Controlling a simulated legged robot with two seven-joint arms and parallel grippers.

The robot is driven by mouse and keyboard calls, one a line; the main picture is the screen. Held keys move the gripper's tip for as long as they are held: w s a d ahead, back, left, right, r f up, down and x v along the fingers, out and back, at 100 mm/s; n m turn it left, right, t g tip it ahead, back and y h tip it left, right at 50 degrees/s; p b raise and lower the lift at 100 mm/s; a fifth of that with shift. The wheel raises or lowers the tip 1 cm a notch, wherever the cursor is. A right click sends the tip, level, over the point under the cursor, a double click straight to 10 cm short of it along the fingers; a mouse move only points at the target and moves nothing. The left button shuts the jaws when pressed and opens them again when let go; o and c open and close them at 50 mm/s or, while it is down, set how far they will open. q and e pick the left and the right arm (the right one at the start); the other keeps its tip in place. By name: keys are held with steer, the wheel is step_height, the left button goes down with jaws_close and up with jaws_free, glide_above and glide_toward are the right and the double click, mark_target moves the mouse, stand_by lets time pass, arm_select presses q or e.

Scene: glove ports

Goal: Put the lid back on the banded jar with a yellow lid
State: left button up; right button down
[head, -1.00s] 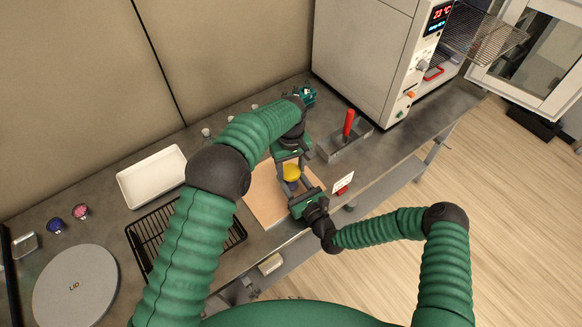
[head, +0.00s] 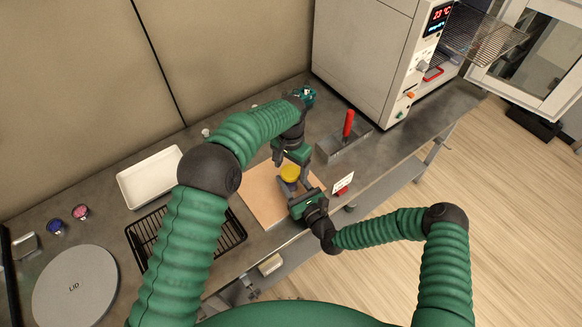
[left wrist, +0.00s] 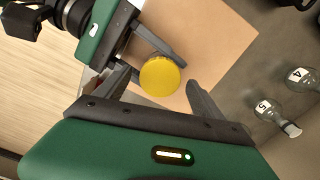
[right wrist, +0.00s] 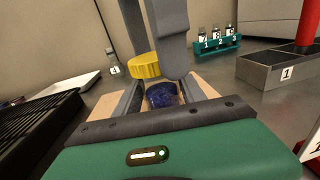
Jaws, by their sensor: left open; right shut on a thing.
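The banded jar (right wrist: 162,96), dark blue where it shows, is held upright between the fingers of my right gripper (head: 296,184), over the tan board. The yellow lid (head: 290,173) is at the jar's top. In the right wrist view the lid (right wrist: 144,66) looks tilted and set off to the left of the jar; I cannot tell whether it touches the rim. My left gripper (head: 291,159) is open just above the lid. In the left wrist view the lid (left wrist: 160,76) shows between its spread fingers, apart from them. The lid hides the jar's mouth there.
The tan board (head: 258,195) lies under the grippers. A black rack (head: 222,232) and white tray (head: 150,177) are to the left. A grey bin with a red handle (head: 348,124) and a small sign (head: 343,183) are close by on the right.

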arm_select(q)
step_height(320, 180, up, 12)
stand_by(0.4)
steer(key=shift+w, duration=0.1)
arm_select(e)
steer(key=c, duration=0.6)
jaws_free()
arm_select(q)
steer(key=shift+f, duration=0.1)
step_height(320, 180, down, 2)
steer(key=b, duration=0.2)
steer(key=shift+f+b, duration=0.25)
steer(key=shift+b, duration=0.05)
arm_select(e)
steer(key=v, duration=1.6)
steer(key=shift+s+d, duration=0.3)
arm_select(q)
steer(key=shift+d, duration=0.1)
